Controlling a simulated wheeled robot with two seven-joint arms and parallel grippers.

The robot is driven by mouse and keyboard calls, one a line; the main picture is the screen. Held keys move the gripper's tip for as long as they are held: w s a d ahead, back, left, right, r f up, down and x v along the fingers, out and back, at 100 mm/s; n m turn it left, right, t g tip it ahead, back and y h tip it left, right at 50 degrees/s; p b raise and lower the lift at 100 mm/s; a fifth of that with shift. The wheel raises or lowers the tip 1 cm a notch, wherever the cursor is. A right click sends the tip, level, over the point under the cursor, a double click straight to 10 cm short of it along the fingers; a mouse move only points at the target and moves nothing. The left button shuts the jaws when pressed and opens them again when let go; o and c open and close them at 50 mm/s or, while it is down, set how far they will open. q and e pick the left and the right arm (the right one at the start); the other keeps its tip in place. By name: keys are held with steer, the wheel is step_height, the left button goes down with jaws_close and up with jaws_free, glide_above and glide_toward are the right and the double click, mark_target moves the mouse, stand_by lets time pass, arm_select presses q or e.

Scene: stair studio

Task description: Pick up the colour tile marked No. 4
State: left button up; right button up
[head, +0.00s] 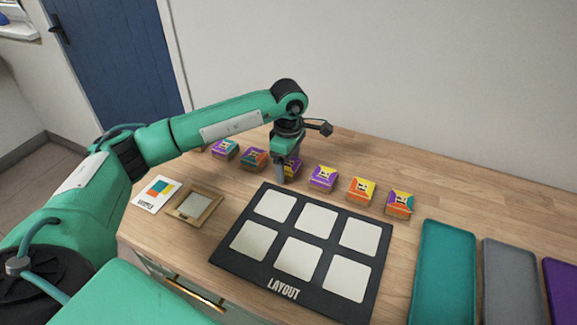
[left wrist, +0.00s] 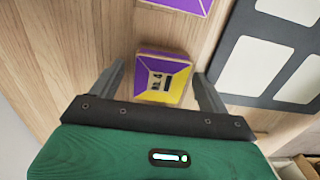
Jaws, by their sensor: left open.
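The tile marked No. 4 (left wrist: 165,76) is a small square block with purple and yellow wedges and a printed label. In the head view the tile (head: 294,168) stands in the back row, partly hidden by my left gripper (head: 285,172). In the left wrist view my left gripper (left wrist: 162,82) is open and points down, with one finger on each side of the tile. There is a gap between each finger and the tile; I cannot tell how far down the fingers reach. My right gripper is not in view.
Other colour tiles (head: 323,177) stand in the same row on both sides. A black layout board (head: 297,241) with pale squares lies in front. A wooden frame (head: 194,205) and a colour card (head: 157,193) lie left. Teal (head: 445,270), grey (head: 512,285) and purple trays lie right.

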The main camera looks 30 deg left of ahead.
arm_select(q)
steer(key=shift+f, duration=0.2)
steer(key=c, duration=1.1)
steer(key=shift+r, duration=0.15)
